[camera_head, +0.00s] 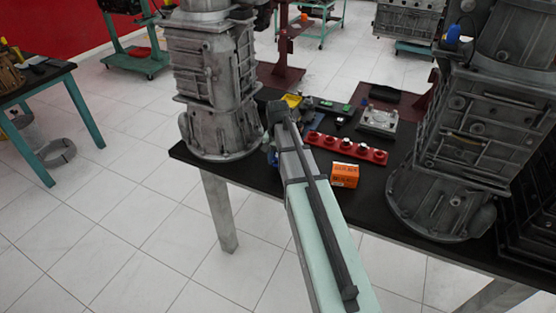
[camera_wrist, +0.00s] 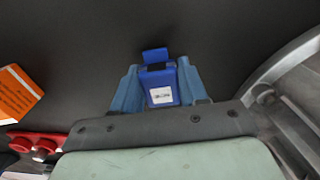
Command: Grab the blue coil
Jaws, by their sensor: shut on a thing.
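The blue coil (camera_wrist: 160,86) shows in the wrist view as a small blue block with a white label and a dark band near its top. My gripper (camera_wrist: 158,80) has one pale blue finger on each side of the coil and is shut on it. The coil is over the black tabletop (camera_wrist: 85,40); I cannot tell whether it touches the top. In the head view my gripper (camera_head: 273,156) is mostly hidden behind my arm, with a bit of blue showing at its left, and the coil cannot be made out there.
A grey engine housing (camera_head: 213,90) stands left of my gripper, and another (camera_head: 478,125) stands at the right. An orange box (camera_head: 345,175) and a red bar with several knobs (camera_head: 345,148) lie right of my arm. A metal block (camera_head: 378,120) sits farther back.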

